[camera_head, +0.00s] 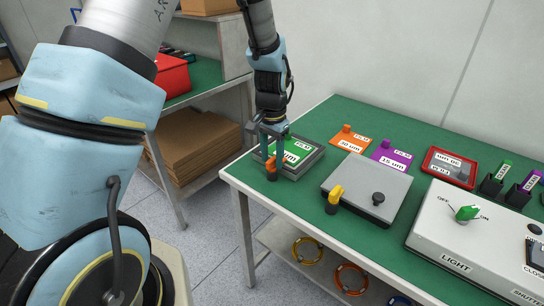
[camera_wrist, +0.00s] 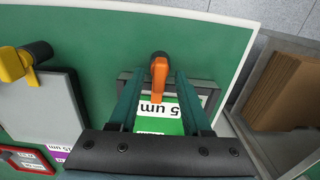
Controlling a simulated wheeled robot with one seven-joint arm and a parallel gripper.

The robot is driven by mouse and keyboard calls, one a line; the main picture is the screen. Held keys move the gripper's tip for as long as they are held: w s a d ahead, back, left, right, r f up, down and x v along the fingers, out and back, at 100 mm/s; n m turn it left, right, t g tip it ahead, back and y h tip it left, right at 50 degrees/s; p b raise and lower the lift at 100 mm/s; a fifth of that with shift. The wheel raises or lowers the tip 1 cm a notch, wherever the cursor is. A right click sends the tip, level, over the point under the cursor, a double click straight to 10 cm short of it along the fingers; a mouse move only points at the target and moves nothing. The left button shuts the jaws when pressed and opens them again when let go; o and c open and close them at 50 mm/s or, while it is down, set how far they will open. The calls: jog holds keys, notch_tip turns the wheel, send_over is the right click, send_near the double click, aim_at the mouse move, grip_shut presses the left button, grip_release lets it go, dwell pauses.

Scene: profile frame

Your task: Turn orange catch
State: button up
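In the wrist view the orange catch (camera_wrist: 159,78) points inward over a green card (camera_wrist: 160,124) marked "5 um". My gripper (camera_head: 271,150) points down over the frame. In the wrist view my gripper (camera_wrist: 157,82) is open, with one finger on each side of the catch and gaps between. The card is partly hidden by my fingers.
A grey plate (camera_head: 368,188) with a yellow catch (camera_head: 335,197) and a black knob lies to the right. Behind are an orange card (camera_head: 350,139) and a purple card (camera_head: 391,154). A white light box (camera_head: 470,240) stands at the right. The table's left edge is close by.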

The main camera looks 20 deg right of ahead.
aim_at(272, 159)
notch_tip(272, 159, up, 11)
jog(key=b, duration=0.2)
dwell(0.5)
jog(key=shift+f, duration=0.1)
jog(key=s+a+n+t, duration=0.1)
jog(key=s+a+n, duration=0.3)
jog(key=a+n, duration=0.7)
jog(key=a, duration=1.9)
jog(key=shift+f+t, duration=0.25)
jog(key=shift+t, duration=0.05)
